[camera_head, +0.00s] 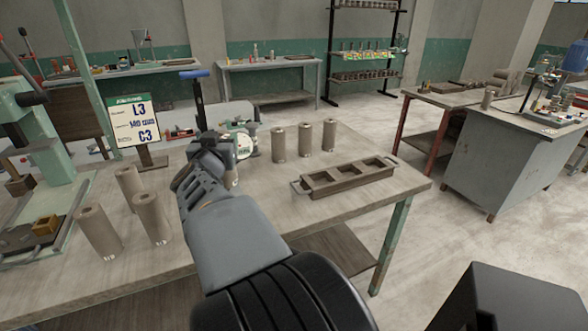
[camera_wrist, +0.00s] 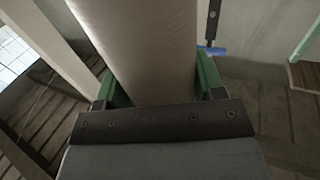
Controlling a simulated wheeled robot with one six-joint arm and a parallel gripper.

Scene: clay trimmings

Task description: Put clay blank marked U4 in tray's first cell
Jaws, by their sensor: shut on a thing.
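My gripper (camera_head: 208,152) is above the table's middle, left of the tray. In the wrist view its green fingers (camera_wrist: 157,85) are shut on a grey-brown clay cylinder (camera_wrist: 145,45). The dark tray (camera_head: 352,186) lies on the right of the table, with three cells in a row that look empty. Three similar blanks stand behind the tray, one of them here (camera_head: 305,139). Three more stand at the left, one of them here (camera_head: 152,217). Their marks are unreadable.
A sign (camera_head: 133,118) reading L3 and C3 stands at the table's back left. A green press (camera_head: 45,145) is at the far left. A white and green round device (camera_head: 243,142) is just beyond my gripper. Bare tabletop (camera_head: 285,205) lies in front of the tray.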

